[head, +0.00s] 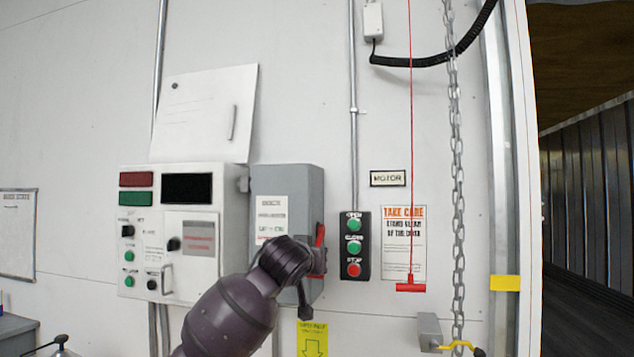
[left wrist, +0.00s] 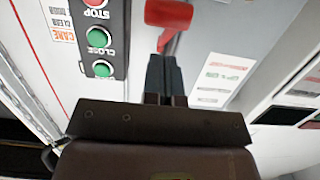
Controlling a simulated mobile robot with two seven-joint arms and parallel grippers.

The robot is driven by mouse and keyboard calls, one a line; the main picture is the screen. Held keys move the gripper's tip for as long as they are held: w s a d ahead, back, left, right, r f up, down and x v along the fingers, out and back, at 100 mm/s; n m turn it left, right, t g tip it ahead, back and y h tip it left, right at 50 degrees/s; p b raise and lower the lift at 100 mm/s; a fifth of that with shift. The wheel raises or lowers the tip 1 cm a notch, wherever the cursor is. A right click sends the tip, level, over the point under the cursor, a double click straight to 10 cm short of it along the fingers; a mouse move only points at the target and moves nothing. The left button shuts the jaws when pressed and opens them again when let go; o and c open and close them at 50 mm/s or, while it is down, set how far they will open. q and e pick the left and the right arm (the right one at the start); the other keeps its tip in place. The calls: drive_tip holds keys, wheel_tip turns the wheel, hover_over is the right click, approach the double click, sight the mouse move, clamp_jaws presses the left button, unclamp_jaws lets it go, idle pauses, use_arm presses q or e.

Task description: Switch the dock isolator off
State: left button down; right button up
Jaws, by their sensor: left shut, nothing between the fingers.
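The isolator is a grey box (head: 272,190) with a label on its front and a red lever (head: 320,236) on its right side. In the left wrist view, which is upside down, the lever's thick red end (left wrist: 169,13) lies just beyond my left gripper (left wrist: 166,60). The gripper's fingers are shut and empty, close to the lever's shaft; I cannot tell if they touch. In the head view my left gripper (head: 317,265) is at the box's lower right side. My right gripper is not in view.
A button station (head: 355,245) with green and red buttons is just right of the box. A white control panel (head: 170,235) stands left. A red pull handle (head: 411,287) on a cord and a chain (head: 457,180) hang further right. A yellow tag (head: 313,340) is below.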

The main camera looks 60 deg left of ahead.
use_arm(q)
drive_tip(key=shift+w+a+f+t+y, duration=0.15)
drive_tip(key=shift+f, duration=0.45)
drive_tip(key=shift+w+a+f+t+y, duration=0.1)
drive_tip(key=shift+w+f+t, duration=0.1)
drive_tip(key=shift+f, duration=0.4)
drive_tip(key=shift+w+a+f+t+y, duration=0.1)
drive_tip(key=shift+a+f+t+y, duration=0.05)
drive_tip(key=shift+f, duration=0.45)
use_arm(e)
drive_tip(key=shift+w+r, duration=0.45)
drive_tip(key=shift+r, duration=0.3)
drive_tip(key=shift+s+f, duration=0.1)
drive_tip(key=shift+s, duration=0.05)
